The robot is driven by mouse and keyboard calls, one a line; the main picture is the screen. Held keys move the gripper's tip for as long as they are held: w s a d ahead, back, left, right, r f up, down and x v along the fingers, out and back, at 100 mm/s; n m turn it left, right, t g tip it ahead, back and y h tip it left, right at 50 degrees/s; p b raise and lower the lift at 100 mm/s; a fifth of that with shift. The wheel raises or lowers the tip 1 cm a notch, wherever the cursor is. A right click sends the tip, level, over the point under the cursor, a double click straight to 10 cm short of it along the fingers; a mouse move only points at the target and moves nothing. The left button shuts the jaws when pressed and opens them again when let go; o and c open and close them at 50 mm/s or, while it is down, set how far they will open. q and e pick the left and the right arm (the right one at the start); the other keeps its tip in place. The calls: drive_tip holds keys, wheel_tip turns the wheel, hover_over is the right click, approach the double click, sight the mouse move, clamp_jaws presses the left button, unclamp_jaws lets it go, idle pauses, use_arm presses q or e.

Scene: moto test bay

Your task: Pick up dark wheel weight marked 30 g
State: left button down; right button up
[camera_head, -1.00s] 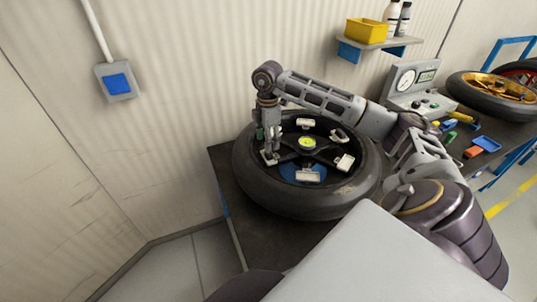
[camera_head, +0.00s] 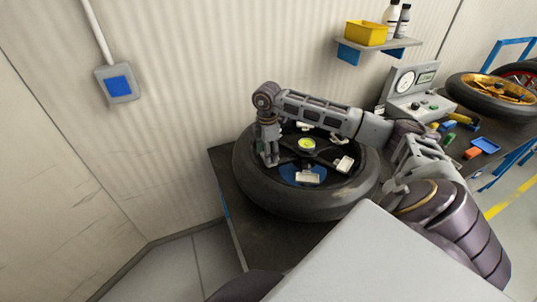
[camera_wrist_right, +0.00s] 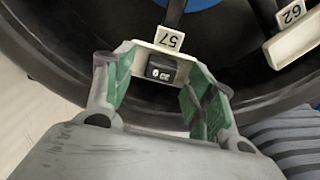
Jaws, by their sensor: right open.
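The dark wheel weight (camera_wrist_right: 161,73) sits in a pale holder marked 57 (camera_wrist_right: 169,38) on the wheel. Its marking appears upside down in the wrist view and reads as 30 g. My right gripper (camera_wrist_right: 160,84) is open, with its green-padded fingers on either side of the weight and holder. I cannot tell whether the pads touch them. In the head view my right gripper (camera_head: 269,156) points down inside the left part of the wheel (camera_head: 300,205) and hides this holder. My left gripper is not in view.
Other pale holders sit around the wheel, including one marked 62 (camera_wrist_right: 291,13) to the right in the wrist view. The wheel lies on a dark bench (camera_head: 262,238). A gauge box (camera_head: 412,95) stands behind it, with small coloured items and a blue tray (camera_head: 486,145) to the right.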

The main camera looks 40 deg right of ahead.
drive_tip(key=c, duration=0.9)
drive_tip(key=shift+r, duration=0.1)
drive_tip(key=shift+c, duration=0.2)
wheel_tip(320, 180, up, 10)
drive_tip(key=shift+b, duration=0.35)
drive_tip(key=shift+a, duration=0.1)
idle(0.4)
